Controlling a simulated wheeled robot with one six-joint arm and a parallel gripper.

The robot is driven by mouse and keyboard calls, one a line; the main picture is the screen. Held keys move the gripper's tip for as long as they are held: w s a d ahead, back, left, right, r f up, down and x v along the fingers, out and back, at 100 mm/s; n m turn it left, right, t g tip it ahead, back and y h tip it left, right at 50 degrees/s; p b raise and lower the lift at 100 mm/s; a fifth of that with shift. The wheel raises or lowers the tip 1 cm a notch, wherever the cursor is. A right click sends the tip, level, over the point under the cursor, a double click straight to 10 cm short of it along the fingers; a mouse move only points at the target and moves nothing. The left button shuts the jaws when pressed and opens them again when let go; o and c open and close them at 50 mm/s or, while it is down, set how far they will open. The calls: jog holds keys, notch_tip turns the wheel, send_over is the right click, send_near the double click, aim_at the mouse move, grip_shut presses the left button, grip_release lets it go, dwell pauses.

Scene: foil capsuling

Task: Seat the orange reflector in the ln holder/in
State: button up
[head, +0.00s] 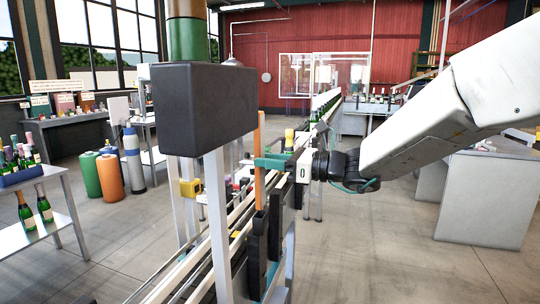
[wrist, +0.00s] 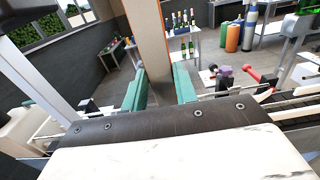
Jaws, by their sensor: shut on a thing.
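The orange reflector (head: 260,185) is a tall, narrow upright strip in the middle of the head view. My gripper (head: 264,162) has teal fingers and is shut on the strip around its middle. In the wrist view the reflector (wrist: 150,45) stands between the two teal fingers of my gripper (wrist: 160,78), its broad face brownish in shade. In the head view the strip's lower end meets the top of a black upright holder (head: 258,240) beside the conveyor. I cannot tell whether the end is inside the holder or in front of it. The wrist view hides the lower end.
A large dark box (head: 203,105) on a post hangs close left of the reflector. The conveyor (head: 205,258) runs below, with a yellow-fronted sensor (head: 190,187) on its left. Another black upright (head: 275,225) stands close right. Open floor lies further right.

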aim_at(263, 185)
jog(key=shift+f, duration=3.25)
jog(key=shift+f, duration=0.2)
grip_shut()
jog(key=o, duration=1.1)
grip_release()
jog(key=shift+c, duration=0.2)
jog(key=shift+r, duration=0.1)
jog(key=shift+s+d, duration=0.1)
jog(key=shift+d, duration=0.35)
jog(key=v, duration=0.7)
jog(key=shift+a, duration=0.1)
